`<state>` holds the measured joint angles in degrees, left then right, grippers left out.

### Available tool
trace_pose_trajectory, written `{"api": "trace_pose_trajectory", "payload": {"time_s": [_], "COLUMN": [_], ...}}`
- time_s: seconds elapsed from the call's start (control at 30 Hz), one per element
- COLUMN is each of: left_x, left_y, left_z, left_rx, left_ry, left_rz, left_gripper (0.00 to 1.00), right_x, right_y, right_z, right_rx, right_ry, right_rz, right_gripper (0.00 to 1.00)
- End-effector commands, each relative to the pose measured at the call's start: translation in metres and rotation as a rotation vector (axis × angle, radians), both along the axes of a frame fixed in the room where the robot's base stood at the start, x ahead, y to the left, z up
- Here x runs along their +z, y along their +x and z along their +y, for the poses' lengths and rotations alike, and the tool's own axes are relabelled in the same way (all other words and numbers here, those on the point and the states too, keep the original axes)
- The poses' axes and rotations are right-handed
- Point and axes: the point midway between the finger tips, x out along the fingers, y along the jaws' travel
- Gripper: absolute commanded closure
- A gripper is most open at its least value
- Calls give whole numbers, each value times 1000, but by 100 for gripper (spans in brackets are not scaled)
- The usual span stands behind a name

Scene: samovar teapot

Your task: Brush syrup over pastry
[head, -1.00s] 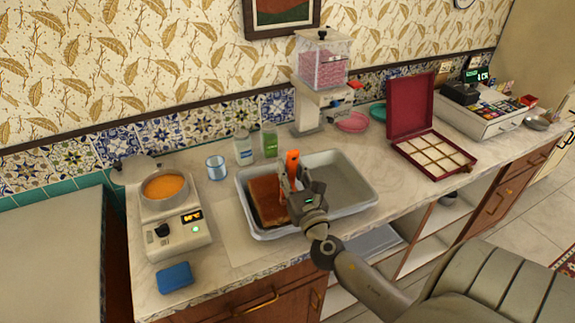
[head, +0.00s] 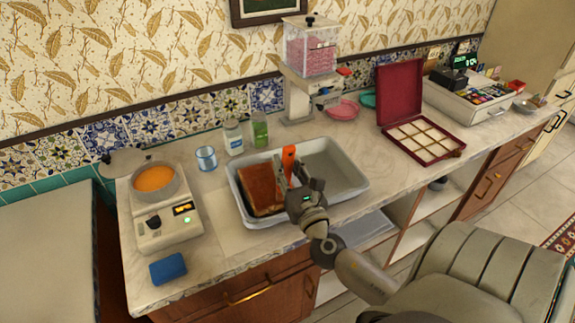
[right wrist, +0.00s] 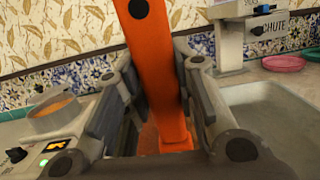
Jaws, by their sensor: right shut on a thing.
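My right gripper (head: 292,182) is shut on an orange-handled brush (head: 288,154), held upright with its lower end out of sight. The orange handle (right wrist: 155,60) also runs down between the fingers in the right wrist view. The brown pastry slab (head: 259,190) lies in the left part of a grey tray (head: 352,172), and the brush is at its right side. I cannot tell whether the bristles touch the pastry. The orange syrup (head: 155,178) fills a pot on a white warmer (head: 165,225) at the left. My left gripper is not in view.
A blue sponge (head: 168,269) lies at the counter's front left. A glass (head: 206,158), a white jar (head: 233,137) and a green container (head: 259,129) stand behind the tray. A dispenser (head: 300,95) and an open red box (head: 400,110) are farther right. The tray's right part is empty.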

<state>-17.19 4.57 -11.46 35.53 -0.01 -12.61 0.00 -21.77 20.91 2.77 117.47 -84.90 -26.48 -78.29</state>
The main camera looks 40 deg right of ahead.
Motion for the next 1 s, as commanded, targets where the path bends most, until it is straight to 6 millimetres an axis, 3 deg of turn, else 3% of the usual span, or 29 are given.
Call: {"api": "trace_pose_trajectory", "payload": {"time_s": [0.6,1.0], "left_x": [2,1], "left_y": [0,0], "left_z": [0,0], "left_rx": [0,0], "left_ry": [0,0], "left_rz": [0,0], "left_gripper": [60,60], "right_x": [1,1], "right_y": [44,58], "right_z": [-25,-33], "right_rx": [-2,0], "right_ry": [-1,-2], "right_rz": [-3,-3], "right_gripper": [99,99]}}
